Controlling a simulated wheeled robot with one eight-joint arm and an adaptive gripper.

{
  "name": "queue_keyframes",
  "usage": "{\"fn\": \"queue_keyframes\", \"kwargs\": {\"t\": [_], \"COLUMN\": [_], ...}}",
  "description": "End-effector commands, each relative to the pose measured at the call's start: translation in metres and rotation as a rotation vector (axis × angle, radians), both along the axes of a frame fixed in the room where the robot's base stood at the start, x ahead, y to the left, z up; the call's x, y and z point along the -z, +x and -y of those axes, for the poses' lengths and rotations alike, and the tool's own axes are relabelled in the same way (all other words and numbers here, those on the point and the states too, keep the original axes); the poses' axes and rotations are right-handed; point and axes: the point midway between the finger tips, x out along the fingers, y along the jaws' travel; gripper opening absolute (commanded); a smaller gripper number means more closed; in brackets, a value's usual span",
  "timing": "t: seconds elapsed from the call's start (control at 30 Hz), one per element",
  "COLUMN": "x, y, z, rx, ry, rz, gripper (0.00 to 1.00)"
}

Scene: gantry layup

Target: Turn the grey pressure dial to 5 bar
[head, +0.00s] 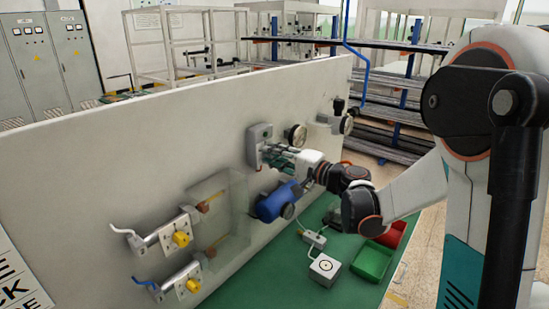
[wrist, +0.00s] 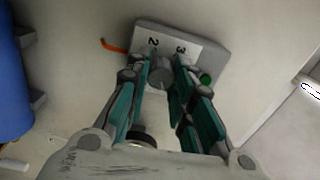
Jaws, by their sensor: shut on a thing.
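The grey pressure dial (wrist: 160,74) is a round grey knob on a grey wall box with a white plate (wrist: 190,50). The numbers 2 and 3 show on the plate; the 5 bar mark is not visible. My gripper (wrist: 161,66) is shut on the knob, one finger on each side. In the head view my gripper (head: 287,153) reaches the dial's box (head: 258,138) on the white panel; the knob is hidden there.
A blue cylinder (head: 272,203) is mounted below and left of my gripper. Yellow-handled valves (head: 181,239) are further left. Round gauges (head: 296,135) are to the right. A green tray (head: 372,262), a red tray (head: 393,235) and a white box (head: 325,268) are on the green bench.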

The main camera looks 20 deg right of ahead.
Motion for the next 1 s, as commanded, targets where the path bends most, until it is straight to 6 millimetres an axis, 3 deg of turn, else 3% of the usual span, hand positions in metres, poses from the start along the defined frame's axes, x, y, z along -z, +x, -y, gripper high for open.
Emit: {"fn": "queue_keyframes", "kwargs": {"t": [0.67, 0.7, 0.77, 1.0], "x": [0.0006, 0.0006, 0.0006, 0.0004], "y": [0.0001, 0.0001, 0.0001, 0.0000], "z": [0.0007, 0.0007, 0.0007, 0.0002], "rx": [0.002, 0.002, 0.001, 0.001], "ry": [0.045, 0.045, 0.045, 0.045], "rz": [-0.034, -0.034, -0.034, -0.033], "gripper": [0.00, 0.31, 0.42, 0.42]}}
